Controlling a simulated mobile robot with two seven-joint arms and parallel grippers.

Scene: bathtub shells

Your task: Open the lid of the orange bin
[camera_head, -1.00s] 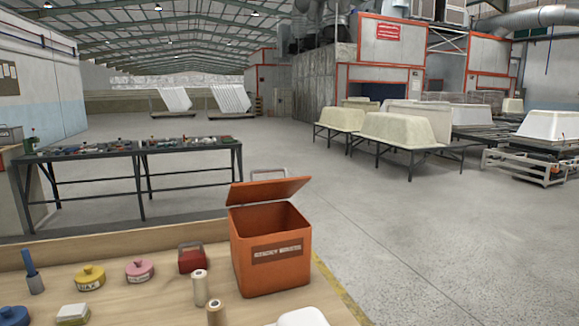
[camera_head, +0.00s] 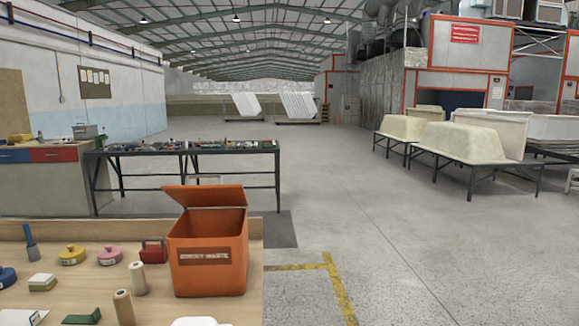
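The orange bin (camera_head: 208,268) stands upright on the wooden table near its right end, with a label on its front. Its lid (camera_head: 203,196) is raised and tilted at the back, so the bin's mouth is open and part of the dark inside shows. Neither of my grippers is in the head view.
A dark workbench (camera_head: 180,150) stands behind.

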